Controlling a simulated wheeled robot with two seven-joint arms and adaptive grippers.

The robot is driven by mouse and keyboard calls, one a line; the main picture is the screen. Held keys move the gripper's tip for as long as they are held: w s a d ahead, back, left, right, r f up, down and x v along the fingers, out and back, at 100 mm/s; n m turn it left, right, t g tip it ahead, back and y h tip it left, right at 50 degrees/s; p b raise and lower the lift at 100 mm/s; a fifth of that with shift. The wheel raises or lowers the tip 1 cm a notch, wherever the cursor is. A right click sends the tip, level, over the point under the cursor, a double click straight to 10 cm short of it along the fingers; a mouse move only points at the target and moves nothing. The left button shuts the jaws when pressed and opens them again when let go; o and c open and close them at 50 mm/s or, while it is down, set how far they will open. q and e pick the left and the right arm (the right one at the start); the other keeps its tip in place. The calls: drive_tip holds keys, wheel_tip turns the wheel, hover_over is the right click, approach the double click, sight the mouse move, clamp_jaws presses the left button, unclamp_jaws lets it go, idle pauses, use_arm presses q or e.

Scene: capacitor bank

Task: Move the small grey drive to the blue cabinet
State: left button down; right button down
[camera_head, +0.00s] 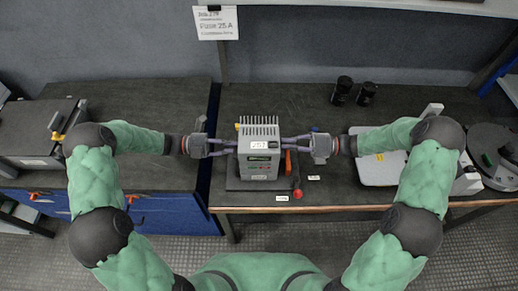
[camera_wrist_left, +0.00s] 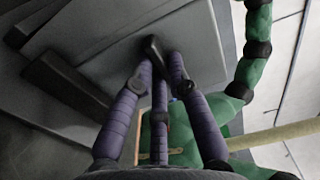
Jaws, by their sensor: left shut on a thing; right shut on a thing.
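The small grey drive (camera_head: 259,160) is a box with a finned top, a white label and small lights on its front. It is upright between my two grippers, above or on a dark flat plate; I cannot tell whether it touches the plate. My left gripper (camera_head: 231,148) is shut on its left side and my right gripper (camera_head: 290,145) on its right side. In the left wrist view the left gripper's purple fingers (camera_wrist_left: 158,62) press against a grey surface. The blue cabinet (camera_head: 168,213) stands to the left, with a dark top and an orange handle.
The blue cabinet's dark top (camera_head: 165,95) is largely bare. A gap separates it from the workbench. A red knob (camera_head: 297,193) is near the bench's front edge. Two black cylinders (camera_head: 354,91) stand at the back, and a light grey case (camera_head: 380,169) lies at the right.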

use_arm(q)
drive_tip(key=shift+r, duration=0.25)
use_arm(e)
drive_tip(key=shift+r, duration=0.25)
